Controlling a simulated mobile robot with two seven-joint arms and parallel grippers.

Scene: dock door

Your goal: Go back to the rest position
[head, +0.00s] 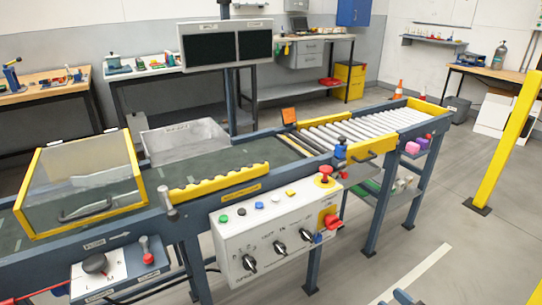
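Neither of my grippers shows in the head view. A conveyor station fills the middle, with a dark belt (235,162) on the left and a roller section (368,122) on the right. A white control box (275,236) with knobs and buttons hangs on its front side. A clear guard with a yellow frame (82,183) stands over the belt's left part and looks closed. A grey metal bin (186,140) sits at the belt's far side.
A smaller control panel (113,272) is at lower left. A twin-screen monitor (226,45) stands behind the belt. A yellow post (508,140) rises at right. Workbenches line the walls. The grey floor (450,225) at right is mostly clear. A small blue-grey part at the bottom edge is unclear.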

